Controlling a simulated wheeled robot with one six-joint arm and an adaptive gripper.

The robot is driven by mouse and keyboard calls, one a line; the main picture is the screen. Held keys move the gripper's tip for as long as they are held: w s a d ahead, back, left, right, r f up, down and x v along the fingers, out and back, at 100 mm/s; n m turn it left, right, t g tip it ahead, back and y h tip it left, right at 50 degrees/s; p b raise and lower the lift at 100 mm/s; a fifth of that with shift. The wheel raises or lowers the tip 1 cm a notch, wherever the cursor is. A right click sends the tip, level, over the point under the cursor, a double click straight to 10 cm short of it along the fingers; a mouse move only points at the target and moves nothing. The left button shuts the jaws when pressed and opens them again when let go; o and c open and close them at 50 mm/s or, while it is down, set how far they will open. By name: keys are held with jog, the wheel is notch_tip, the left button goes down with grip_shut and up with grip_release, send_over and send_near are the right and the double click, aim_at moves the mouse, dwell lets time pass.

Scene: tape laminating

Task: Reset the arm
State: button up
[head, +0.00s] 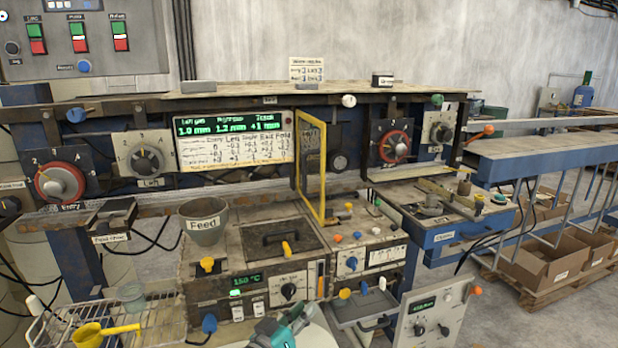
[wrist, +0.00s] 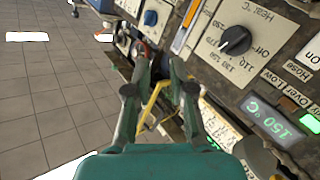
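My teal gripper (head: 291,322) is at the bottom middle of the head view, in front of the machine's lower panel. In the wrist view my gripper (wrist: 159,62) has its two dark fingers apart. Nothing is held between them; a yellow frame shows in the gap behind. The heater panel with its black dial (wrist: 235,40) and the green 150 °C display (wrist: 270,118) are to the right of the fingers in the wrist view. The rest of my arm is mostly out of view.
A grey Feed cup (head: 204,222) stands on the machine's left. A yellow guard frame (head: 322,175) stands upright mid-machine. A wire rack (head: 57,325) with a yellow scoop (head: 96,334) is at lower left. Cardboard boxes (head: 545,265) sit under the right conveyor. Tiled floor (wrist: 50,100) is open at left.

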jog(key=s+d+f+n+y, duration=0.2)
jog(key=s+d+f, duration=0.15)
jog(key=f, duration=0.45)
jog(key=s+d+f+n+y, duration=0.2)
jog(key=s+d+f, duration=0.15)
jog(key=f, duration=0.45)
jog(key=s+d+f+n+y, duration=0.1)
jog(key=s+d+f+y, duration=0.1)
jog(key=s+d+f, duration=0.4)
jog(key=s+d+f+n+y, duration=0.15)
jog(key=s+f, duration=0.25)
jog(key=s, duration=0.4)
jog(key=s+d+r+m+y, duration=0.1)
jog(key=s+d+r, duration=0.15)
jog(key=s, duration=0.95)
jog(key=s+d+r+m+y, duration=0.1)
jog(key=s+d+r+y, duration=0.15)
jog(key=s, duration=0.95)
jog(key=s+r+m+h, duration=0.1)
jog(key=s+r+m, duration=0.1)
jog(key=s+r, duration=0.4)
jog(key=shift+s+d+r+m+h, duration=0.2)
jog(key=shift+d+r+m+h, duration=0.15)
jog(key=shift+r, duration=0.4)
jog(key=shift+o, duration=0.2)
